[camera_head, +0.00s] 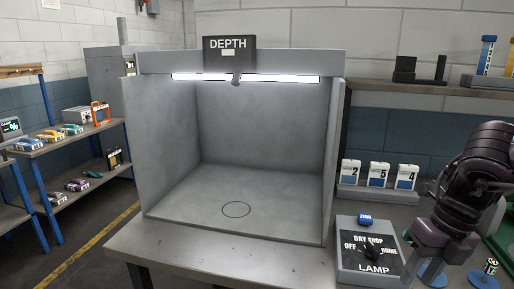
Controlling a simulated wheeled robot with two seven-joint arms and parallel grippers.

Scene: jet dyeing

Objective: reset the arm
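My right arm enters at the right edge, dark purple and grey. Its gripper (432,240) is low over the right end of the bench, just right of the lamp control box (352,270). My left gripper and arm are not in view. The lamp box has a dark knob, the words OFF, DAY, HOME and LAMP, and a blue ZERO button (366,219) at its back.
A grey viewing booth (235,130) with a lit lamp and a DEPTH sign (229,50) fills the middle; its floor is empty. Number cards 2, 5, 4 (378,174) stand behind the lamp box. Blue discs (483,279) lie near my gripper. Shelves (80,140) stand left.

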